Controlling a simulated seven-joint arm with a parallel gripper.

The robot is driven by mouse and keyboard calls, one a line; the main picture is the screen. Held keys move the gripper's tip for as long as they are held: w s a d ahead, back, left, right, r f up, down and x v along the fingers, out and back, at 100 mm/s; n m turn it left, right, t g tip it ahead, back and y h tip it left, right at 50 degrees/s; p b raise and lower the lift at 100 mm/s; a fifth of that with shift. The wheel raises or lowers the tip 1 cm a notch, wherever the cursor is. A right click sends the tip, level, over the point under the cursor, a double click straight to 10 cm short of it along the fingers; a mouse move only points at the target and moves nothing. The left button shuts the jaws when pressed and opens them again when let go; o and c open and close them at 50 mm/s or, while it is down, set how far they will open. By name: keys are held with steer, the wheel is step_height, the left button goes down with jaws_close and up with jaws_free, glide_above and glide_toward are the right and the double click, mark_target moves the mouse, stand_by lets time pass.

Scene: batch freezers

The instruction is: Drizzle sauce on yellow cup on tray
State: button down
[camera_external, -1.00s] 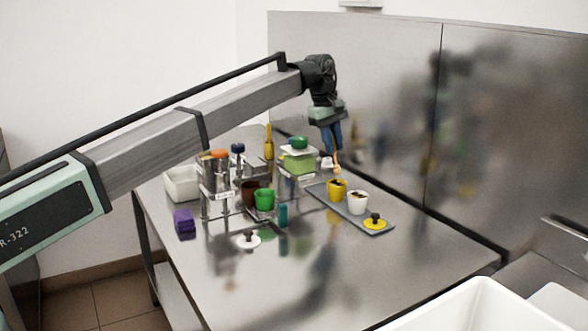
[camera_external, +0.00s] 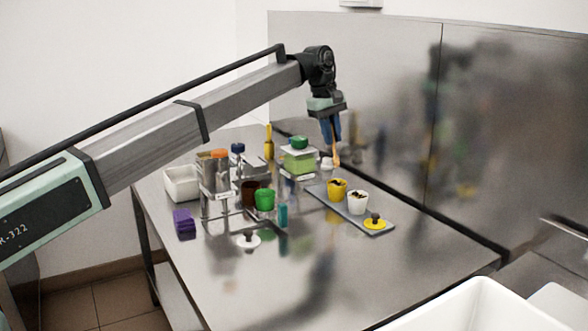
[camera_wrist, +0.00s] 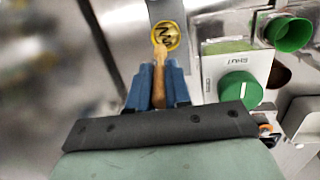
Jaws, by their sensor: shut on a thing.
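The yellow cup (camera_external: 337,189) stands upright on the grey tray (camera_external: 329,202), with dark streaks on its contents. In the wrist view the cup (camera_wrist: 168,33) shows from above with a dark zigzag on a pale yellow filling. My gripper (camera_external: 336,150) is above and just behind the cup. It is shut on a tan wooden-looking utensil (camera_wrist: 160,72), gripped between blue fingers. The utensil's tip points toward the cup and overlaps its near edge in the wrist view; I cannot tell whether they touch.
A white cup (camera_external: 358,203) and a yellow lid with a black knob (camera_external: 375,223) share the tray. A clear container with a green knob (camera_wrist: 240,88) is close to the right of my gripper in the wrist view. Green cup (camera_external: 264,200) stands left.

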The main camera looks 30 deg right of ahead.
steer(key=shift+r, duration=2.5)
steer(key=shift+w, duration=0.1)
